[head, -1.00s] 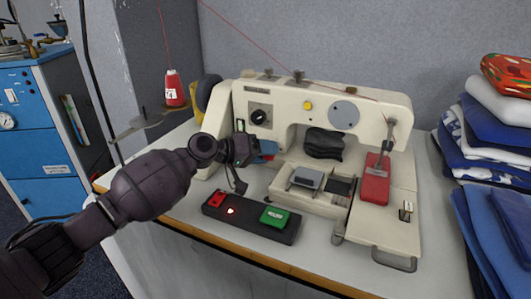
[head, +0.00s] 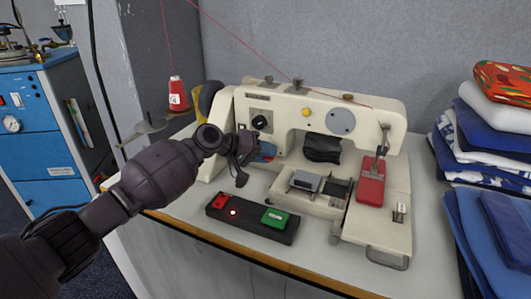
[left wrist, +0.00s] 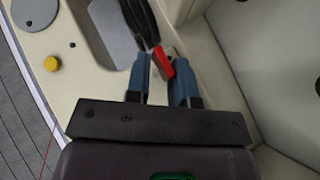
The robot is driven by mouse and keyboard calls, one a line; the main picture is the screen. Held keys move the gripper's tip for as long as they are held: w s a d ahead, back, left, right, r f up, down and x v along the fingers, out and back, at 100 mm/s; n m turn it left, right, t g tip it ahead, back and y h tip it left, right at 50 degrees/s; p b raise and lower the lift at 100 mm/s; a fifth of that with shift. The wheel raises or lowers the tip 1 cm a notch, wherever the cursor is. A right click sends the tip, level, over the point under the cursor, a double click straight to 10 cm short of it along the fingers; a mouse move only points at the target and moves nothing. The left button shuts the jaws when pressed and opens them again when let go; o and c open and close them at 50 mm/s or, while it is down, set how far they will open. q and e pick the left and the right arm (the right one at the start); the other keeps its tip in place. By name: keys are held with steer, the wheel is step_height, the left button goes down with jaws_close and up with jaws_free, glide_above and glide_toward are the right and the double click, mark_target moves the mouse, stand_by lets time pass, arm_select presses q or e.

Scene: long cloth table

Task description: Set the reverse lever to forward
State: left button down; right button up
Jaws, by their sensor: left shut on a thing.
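A cream sewing machine (head: 290,107) stands on the table in the head view. My left gripper (head: 268,152) is at its left inner side, beside the pillar under the arm. In the left wrist view its two blue fingers (left wrist: 161,82) are close around a small pale piece with a red end, which I take to be the reverse lever (left wrist: 164,63). The gripper is shut on it. In the head view the hand and fingers mostly hide the lever, so its setting cannot be read. My right gripper is not in view.
A black control box with red and green buttons (head: 252,217) lies in front of the machine. A black part (head: 322,148) hangs under the machine arm near the gripper. A red thread spool (head: 178,93) stands behind left. Folded cloth (head: 497,150) is stacked at right.

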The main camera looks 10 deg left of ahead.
arm_select(q)
steer(key=shift+w+r+n+g+y+p, duration=0.1)
steer(key=shift+r+n+g+y+p, duration=0.3)
steer(key=shift+r, duration=0.35)
steer(key=shift+n+g+y, duration=0.3)
steer(key=shift+n+g, duration=0.1)
steer(key=shift+g, duration=0.1)
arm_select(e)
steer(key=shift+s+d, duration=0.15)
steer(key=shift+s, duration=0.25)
arm_select(q)
steer(key=shift+f, duration=0.1)
steer(key=c, duration=1)
jaws_free()
steer(key=shift+c, duration=0.2)
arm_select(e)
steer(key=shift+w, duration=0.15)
arm_select(q)
steer(key=p+v, duration=0.2)
steer(key=v, duration=0.8)
steer(key=shift+a, duration=0.4)
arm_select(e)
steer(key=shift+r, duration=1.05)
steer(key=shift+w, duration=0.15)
